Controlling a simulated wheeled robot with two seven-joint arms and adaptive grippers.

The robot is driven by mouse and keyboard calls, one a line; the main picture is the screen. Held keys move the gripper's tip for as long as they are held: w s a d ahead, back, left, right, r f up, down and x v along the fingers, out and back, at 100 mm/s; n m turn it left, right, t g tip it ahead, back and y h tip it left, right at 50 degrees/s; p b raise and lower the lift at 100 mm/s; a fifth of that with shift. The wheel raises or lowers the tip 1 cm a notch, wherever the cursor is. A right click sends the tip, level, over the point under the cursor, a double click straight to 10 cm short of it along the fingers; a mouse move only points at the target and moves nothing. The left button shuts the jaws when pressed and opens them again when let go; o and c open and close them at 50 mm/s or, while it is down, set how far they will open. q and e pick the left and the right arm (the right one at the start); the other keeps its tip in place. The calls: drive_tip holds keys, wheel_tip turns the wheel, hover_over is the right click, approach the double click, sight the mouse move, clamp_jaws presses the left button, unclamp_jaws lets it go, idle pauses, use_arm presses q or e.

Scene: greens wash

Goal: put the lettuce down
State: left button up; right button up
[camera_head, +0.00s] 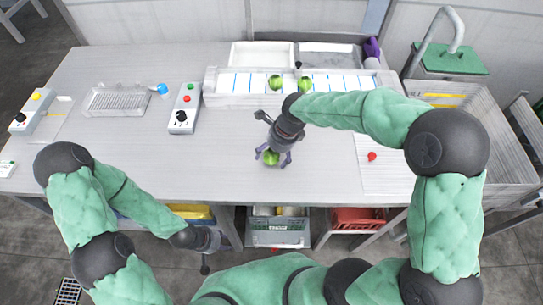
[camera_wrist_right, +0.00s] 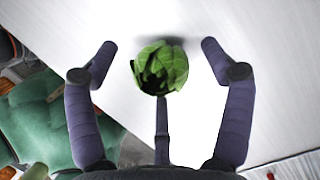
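A small round green lettuce (camera_head: 270,157) is at the front middle of the table, between the purple fingers of my right gripper (camera_head: 273,155). In the right wrist view the lettuce (camera_wrist_right: 160,68) lies ahead of the spread fingers of my right gripper (camera_wrist_right: 160,65). Gaps show between it and both side fingers; the third finger ends close to its lower edge. The lettuce appears to rest on the table (camera_head: 330,170), with a shadow beside it. My left gripper (camera_head: 205,245) hangs low in front of the table edge; its fingers are too unclear to judge.
Two more green heads (camera_head: 275,82) (camera_head: 305,86) sit on the white slatted conveyor (camera_head: 240,84) at the back. A wire rack (camera_head: 115,100) and button boxes (camera_head: 185,108) stand left. The table's front middle is mostly clear.

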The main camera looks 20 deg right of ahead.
drive_tip(key=c, duration=1)
drive_tip(key=shift+c, duration=0.2)
